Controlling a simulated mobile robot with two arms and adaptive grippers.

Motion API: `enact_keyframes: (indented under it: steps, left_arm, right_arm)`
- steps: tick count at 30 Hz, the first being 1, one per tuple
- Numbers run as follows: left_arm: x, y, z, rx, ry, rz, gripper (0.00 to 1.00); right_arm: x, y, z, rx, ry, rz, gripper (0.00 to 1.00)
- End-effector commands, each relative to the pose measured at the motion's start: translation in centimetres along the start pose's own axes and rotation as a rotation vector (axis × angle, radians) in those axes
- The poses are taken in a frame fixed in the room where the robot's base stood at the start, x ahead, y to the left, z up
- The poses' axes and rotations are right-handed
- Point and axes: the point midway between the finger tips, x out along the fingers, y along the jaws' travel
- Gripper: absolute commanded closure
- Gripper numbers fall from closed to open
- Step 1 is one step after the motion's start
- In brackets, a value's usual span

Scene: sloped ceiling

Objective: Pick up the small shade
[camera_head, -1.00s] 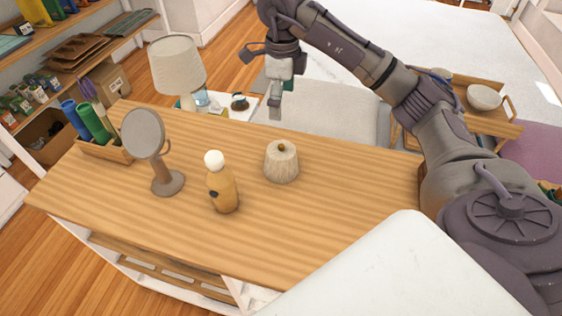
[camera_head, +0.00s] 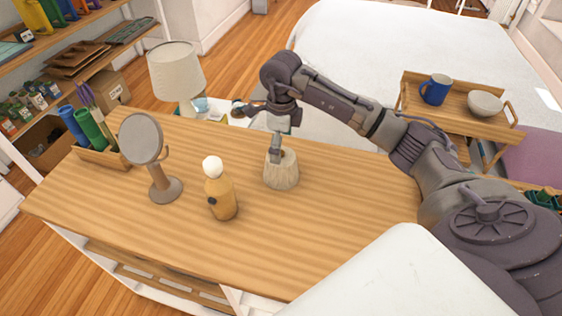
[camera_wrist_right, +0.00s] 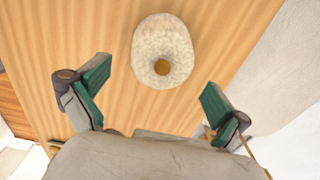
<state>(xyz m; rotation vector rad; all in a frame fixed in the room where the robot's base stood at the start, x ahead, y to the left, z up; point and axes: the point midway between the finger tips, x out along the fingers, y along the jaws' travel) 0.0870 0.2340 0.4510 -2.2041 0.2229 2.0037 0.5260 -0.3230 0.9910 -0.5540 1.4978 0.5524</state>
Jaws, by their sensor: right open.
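The small shade (camera_head: 281,174) is a pale, ribbed, tapered piece standing upright on the wooden table. In the right wrist view the shade (camera_wrist_right: 162,45) shows from above, with a round golden-brown knob or opening at its near edge. My right gripper (camera_head: 276,152) is just above the shade in the head view and hides part of its top. In the right wrist view the right gripper (camera_wrist_right: 152,97) is open, with green-padded fingers wide apart and nothing between them. The shade lies ahead of the fingertips. My left gripper is not in view.
On the wooden table (camera_head: 330,225), an amber bottle with a white cap (camera_head: 221,196) stands left of the shade. A round mirror (camera_head: 142,140) and a box of rolled items (camera_head: 105,157) are farther left. A lamp (camera_head: 177,72) stands behind. The table's right part is clear.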

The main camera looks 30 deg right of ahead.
Motion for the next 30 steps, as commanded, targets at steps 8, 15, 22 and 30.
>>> enact_keyframes:
  steps: [8, 15, 22, 30]
  left_arm:
    - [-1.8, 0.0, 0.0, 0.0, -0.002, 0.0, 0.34]
    - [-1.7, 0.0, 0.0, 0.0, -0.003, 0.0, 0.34]
    - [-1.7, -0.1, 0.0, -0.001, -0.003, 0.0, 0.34]
    - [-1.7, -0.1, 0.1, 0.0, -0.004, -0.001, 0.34]
  right_arm:
    - [3.6, -0.2, 0.1, 0.001, 0.002, 0.003, 0.0]
    - [4.1, -0.2, 0.1, 0.0, 0.001, 0.0, 0.0]
    - [4.1, -0.2, 0.1, 0.0, 0.001, 0.001, 0.32]
    - [4.0, -0.2, 0.1, 0.001, 0.001, 0.001, 0.43]
